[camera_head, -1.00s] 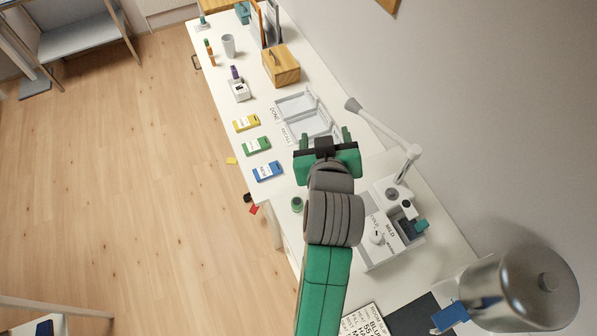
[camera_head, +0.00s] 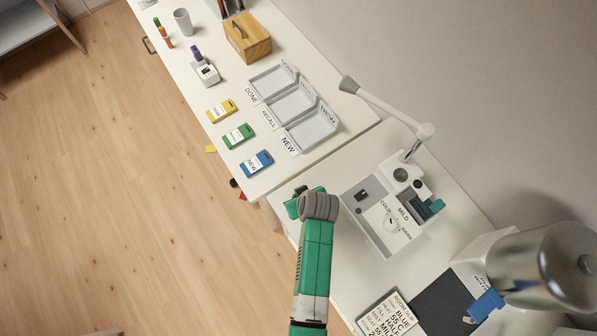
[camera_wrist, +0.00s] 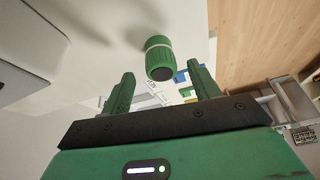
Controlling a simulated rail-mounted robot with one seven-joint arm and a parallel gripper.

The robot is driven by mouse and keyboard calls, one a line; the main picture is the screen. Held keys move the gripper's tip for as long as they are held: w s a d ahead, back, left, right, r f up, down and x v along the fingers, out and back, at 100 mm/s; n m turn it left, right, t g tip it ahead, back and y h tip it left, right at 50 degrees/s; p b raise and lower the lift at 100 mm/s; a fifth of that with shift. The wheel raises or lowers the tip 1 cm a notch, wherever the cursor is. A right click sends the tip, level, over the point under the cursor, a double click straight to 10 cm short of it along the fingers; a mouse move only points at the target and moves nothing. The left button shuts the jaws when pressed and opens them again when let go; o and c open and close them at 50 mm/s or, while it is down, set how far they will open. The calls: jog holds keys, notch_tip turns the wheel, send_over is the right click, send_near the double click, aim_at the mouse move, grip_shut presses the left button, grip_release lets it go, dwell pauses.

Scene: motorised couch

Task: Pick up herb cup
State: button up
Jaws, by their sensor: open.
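A green cup with a pale band (camera_wrist: 160,57), which I take to be the herb cup, shows in the wrist view on the white worktop. Its dark round end faces the camera. My gripper (camera_wrist: 163,88) is open, with one green finger on each side of the picture and the cup between and just beyond the tips. I see no contact between fingers and cup. In the head view my gripper (camera_head: 305,203) is over the worktop's front edge, left of the dial unit, and the cup is hidden behind it.
The dial unit (camera_head: 368,228) with the COLD and MILD labels stands close to the right of my gripper. A lamp arm (camera_head: 385,110) reaches above the tabletop. Yellow, green and blue (camera_head: 256,164) cards lie farther back, near three grey trays (camera_head: 322,140).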

jog(key=x, duration=0.3)
jog(key=shift+a+f, duration=0.1)
jog(key=shift+f, duration=0.05)
jog(key=shift+w, duration=0.1)
jog(key=c, duration=1.1)
jog(key=shift+o, duration=0.2)
